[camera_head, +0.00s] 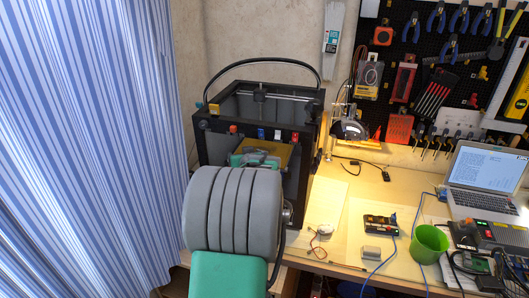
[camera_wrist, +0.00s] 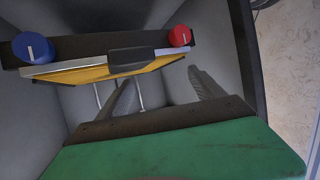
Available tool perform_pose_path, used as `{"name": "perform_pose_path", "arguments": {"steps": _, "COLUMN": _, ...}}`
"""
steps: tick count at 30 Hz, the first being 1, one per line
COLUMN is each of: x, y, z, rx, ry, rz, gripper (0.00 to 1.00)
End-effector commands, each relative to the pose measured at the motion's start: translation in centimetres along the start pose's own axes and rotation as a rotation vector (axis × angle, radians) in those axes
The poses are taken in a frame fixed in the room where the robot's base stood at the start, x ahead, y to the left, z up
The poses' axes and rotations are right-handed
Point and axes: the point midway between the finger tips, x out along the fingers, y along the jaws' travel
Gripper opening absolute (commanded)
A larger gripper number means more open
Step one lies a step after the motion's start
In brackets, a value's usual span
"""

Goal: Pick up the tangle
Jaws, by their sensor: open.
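I cannot make out a tangle for certain in either view. My gripper (camera_wrist: 160,76) shows in the wrist view as a green body with a dark band and two grey fingers spread apart. The fingers are open, with nothing seen between them. They reach into a grey-walled box, below a gold plate (camera_wrist: 105,70). In the head view my grey arm hides much of the black-framed machine (camera_head: 312,118) and whatever lies behind the arm. A thin looped wire (camera_head: 322,232) lies on the desk right of my arm.
A blue knob (camera_wrist: 32,48) and a red knob (camera_wrist: 180,36) sit at the plate's front edge. A green cup (camera_head: 429,243), a laptop (camera_head: 484,172) and electronics crowd the right of the desk (camera_head: 345,205). A striped curtain (camera_head: 85,140) hangs at left; tools hang on the pegboard (camera_head: 425,60).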

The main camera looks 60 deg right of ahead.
Motion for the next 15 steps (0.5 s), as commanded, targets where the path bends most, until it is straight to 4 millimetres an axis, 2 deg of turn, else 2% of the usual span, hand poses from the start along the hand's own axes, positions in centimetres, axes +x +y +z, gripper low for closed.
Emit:
{"name": "perform_pose_path", "arguments": {"steps": 1, "x": 0.2, "y": 3.4, "z": -0.3, "rx": 0.019, "ry": 0.036, "rz": 0.046, "gripper": 0.77}}
{"name": "perform_pose_path", "arguments": {"steps": 3, "x": 0.2, "y": 6.2, "z": -0.6, "rx": 0.032, "ry": 0.075, "rz": 0.085, "gripper": 0.77}}
{"name": "perform_pose_path", "arguments": {"steps": 4, "x": 0.2, "y": 7.0, "z": -0.8, "rx": 0.035, "ry": 0.087, "rz": 0.096, "gripper": 0.77}}
{"name": "perform_pose_path", "arguments": {"steps": 7, "x": 1.0, "y": 8.0, "z": -1.1, "rx": 0.038, "ry": 0.101, "rz": 0.108, "gripper": 0.77}}
{"name": "perform_pose_path", "arguments": {"steps": 15, "x": 4.5, "y": 8.2, "z": -1.5, "rx": 0.036, "ry": 0.098, "rz": 0.106, "gripper": 0.77}}
